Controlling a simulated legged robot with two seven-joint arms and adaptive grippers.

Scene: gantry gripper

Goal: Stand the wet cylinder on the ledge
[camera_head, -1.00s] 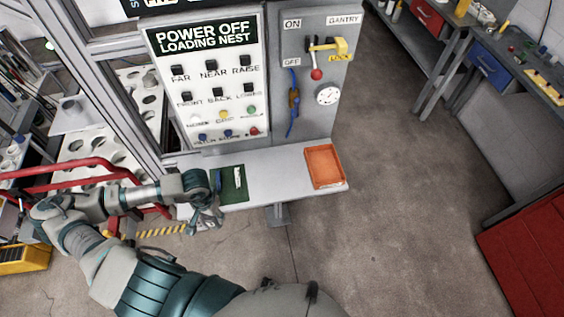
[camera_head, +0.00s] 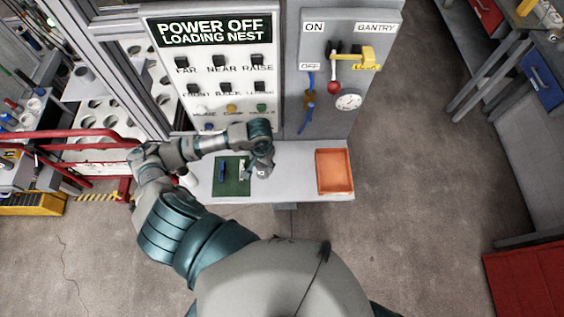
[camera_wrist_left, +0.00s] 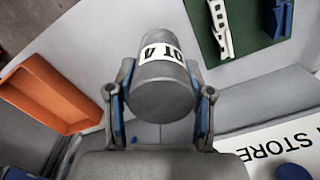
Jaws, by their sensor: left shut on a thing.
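A grey cylinder with a white band bearing dark characters (camera_wrist_left: 163,88) is between the fingers of my left gripper (camera_wrist_left: 160,115) in the left wrist view. My left gripper (camera_head: 262,163) is shut on it, over the pale grey ledge (camera_head: 290,185) below the control panel. In the head view the cylinder (camera_head: 263,173) is small and partly hidden by the gripper. I cannot tell whether its base touches the ledge, or whether it is wet. My right gripper is not in view.
A green mat (camera_head: 231,187) with a blue and a white clip-like tool lies left of the gripper. An orange tray (camera_head: 334,171) sits at the ledge's right end. Bare ledge shows between them. The panel with switches (camera_head: 218,85) rises behind. A red rail (camera_head: 70,139) is at left.

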